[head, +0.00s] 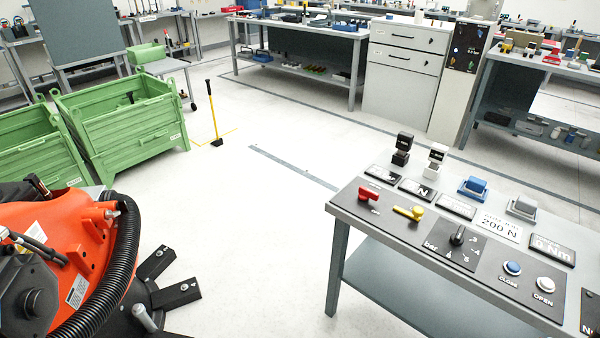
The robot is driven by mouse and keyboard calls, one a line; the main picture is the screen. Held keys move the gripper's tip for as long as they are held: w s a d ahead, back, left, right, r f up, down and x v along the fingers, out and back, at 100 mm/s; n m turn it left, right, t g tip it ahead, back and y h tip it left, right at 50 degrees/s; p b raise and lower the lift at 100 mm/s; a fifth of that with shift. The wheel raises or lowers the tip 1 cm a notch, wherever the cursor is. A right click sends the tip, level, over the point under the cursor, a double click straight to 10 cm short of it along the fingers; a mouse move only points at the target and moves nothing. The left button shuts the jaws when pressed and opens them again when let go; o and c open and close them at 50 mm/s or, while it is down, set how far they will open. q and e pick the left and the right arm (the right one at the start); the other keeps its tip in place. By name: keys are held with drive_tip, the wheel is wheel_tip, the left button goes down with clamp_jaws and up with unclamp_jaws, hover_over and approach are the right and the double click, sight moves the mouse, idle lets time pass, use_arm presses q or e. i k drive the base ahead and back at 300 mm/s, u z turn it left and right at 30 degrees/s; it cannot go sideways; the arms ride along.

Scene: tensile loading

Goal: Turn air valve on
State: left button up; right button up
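A control bench (345,205) stands at the right. On its panel are a red handle (369,194) and a yellow lever (409,212), whose bar points left and slightly up in the picture. Their small labels are too small to read, so I cannot tell which one is the air valve. A black dial (457,236) marked "bar" with numbers sits to the right of the yellow lever. Neither of my grippers is in view, and nothing touches the handles.
A blue CLOSE button (512,268) and a white OPEN button (545,284) are near the bench's front. Sample blocks and label plates stand behind. An orange machine with a black hose (123,260) fills the lower left. Green crates (125,125) stand beyond it. The middle floor is clear.

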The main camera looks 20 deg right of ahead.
sight(365, 193)
drive_tip(key=u, duration=0.15)
drive_tip(key=i, duration=0.9)
drive_tip(key=z, duration=0.25)
